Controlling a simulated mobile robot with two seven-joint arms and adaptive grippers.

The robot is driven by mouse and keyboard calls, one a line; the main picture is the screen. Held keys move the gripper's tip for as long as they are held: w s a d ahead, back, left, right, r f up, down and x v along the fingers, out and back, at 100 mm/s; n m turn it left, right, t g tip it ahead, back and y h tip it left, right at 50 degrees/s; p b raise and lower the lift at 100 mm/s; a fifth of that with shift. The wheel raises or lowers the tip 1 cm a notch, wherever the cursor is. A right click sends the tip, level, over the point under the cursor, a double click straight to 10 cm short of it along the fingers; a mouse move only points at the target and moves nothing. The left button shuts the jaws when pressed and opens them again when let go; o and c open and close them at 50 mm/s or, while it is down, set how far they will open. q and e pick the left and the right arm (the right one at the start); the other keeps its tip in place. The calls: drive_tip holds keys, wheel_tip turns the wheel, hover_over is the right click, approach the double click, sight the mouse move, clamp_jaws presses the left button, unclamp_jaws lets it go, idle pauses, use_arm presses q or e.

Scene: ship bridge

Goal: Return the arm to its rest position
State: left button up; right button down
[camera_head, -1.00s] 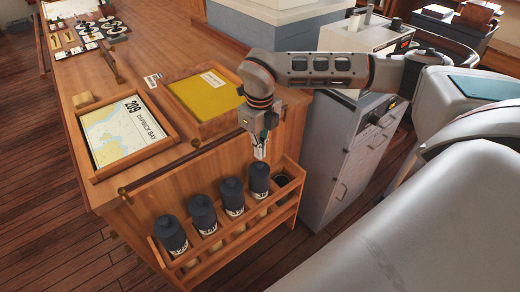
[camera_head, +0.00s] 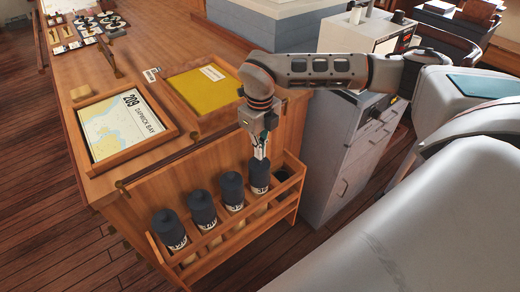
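My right arm comes in from the right, and my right gripper (camera_head: 260,146) points down just above the rightmost dark-capped tube (camera_head: 259,173) in the wooden rack. The fingertips look close together, at or just over the tube's top. I cannot tell whether they touch it or how far apart they are. My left gripper is not in view.
The wooden rack (camera_head: 228,245) on the cabinet's front holds several dark-capped tubes and one empty slot at its right end. A framed chart (camera_head: 122,127) and a yellow folder (camera_head: 204,90) lie on the cabinet top. A grey cabinet (camera_head: 338,160) stands right of the rack.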

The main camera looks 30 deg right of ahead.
drive_tip(key=shift+f, duration=0.25)
drive_tip(key=shift+r, duration=0.2)
drive_tip(key=shift+r+p, duration=0.85)
drive_tip(key=shift+r, duration=0.1)
drive_tip(key=shift+r+p, duration=0.35)
drive_tip(key=shift+r, duration=0.55)
